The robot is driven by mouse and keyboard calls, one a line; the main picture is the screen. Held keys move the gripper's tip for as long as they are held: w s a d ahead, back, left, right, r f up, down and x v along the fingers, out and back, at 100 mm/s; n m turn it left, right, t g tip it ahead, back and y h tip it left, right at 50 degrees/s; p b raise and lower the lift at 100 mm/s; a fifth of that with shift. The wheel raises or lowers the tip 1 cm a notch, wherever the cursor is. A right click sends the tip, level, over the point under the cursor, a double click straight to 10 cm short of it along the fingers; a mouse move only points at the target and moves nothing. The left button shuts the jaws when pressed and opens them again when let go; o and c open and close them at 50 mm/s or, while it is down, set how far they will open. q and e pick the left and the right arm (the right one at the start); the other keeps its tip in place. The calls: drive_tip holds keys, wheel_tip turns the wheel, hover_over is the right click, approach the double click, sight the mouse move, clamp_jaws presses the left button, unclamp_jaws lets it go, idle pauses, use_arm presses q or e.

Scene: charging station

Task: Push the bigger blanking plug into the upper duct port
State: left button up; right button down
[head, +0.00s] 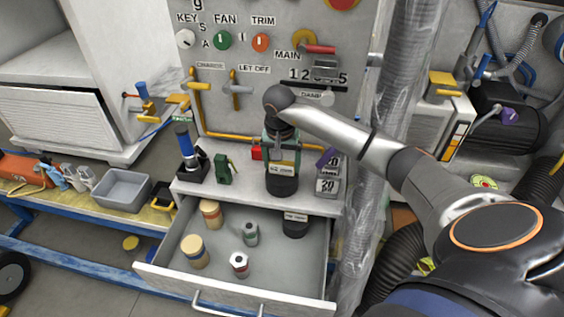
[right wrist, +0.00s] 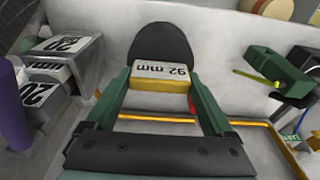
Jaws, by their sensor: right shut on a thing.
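My right gripper (head: 282,150) reaches down over the grey shelf in the head view. Its green fingers are shut on a black blanking plug (head: 282,186) with a yellow grip block. The right wrist view shows the same plug (right wrist: 168,42), its label reading 92 mm, between the fingers of my right gripper (right wrist: 161,80). The plug is upright at the shelf; whether it touches cannot be told. A second black plug (head: 295,227) with a white label stands in the open drawer. I cannot make out the upper duct port. My left gripper is not in view.
The open drawer (head: 318,268) below also holds several cans. Grey 20-marked blocks (head: 327,186) stand close right of the held plug. A green tool (head: 223,168) and a blue-handled tool (head: 186,143) stand left. The control panel (head: 275,90) rises behind; a plastic-wrapped duct (head: 357,200) stands right.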

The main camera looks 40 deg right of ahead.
drive_tip(key=shift+f, duration=0.15)
unclamp_jaws()
